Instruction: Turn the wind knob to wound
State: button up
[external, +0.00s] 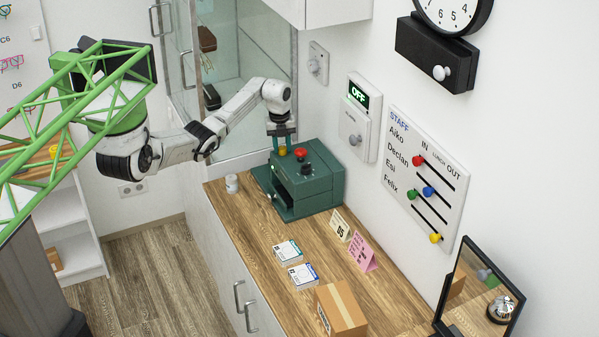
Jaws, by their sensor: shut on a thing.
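A wall clock (452,12), cut off by the top edge, hangs above a black box (425,50) with a pale round knob (439,73) on its front. No "wind" or "wound" lettering is readable there. My gripper (282,147) is far to the left and lower, over the top of a dark green machine (317,185). It points down and is shut on a small yellow knob (283,152) on the machine's rear left part; the fingertips are small in the picture. A red button (300,152) and a black knob (306,170) are to its right.
The wooden counter (240,215) carries a white jar (231,183), two small boxes (303,276), a cardboard box (340,310) and standing cards (362,253). Glass doors stand behind my arm.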

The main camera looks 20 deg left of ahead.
aim_at(281, 148)
jog(key=shift+r, duration=0.1)
jog(key=o, duration=1.1)
jog(key=shift+c, duration=0.2)
notch_tip(281, 148, up, 11)
jog(key=b, duration=0.1)
jog(key=shift+a+b, duration=0.2)
jog(key=shift+b, duration=0.15)
jog(key=shift+s+f, duration=0.1)
jog(key=shift+f, duration=0.1)
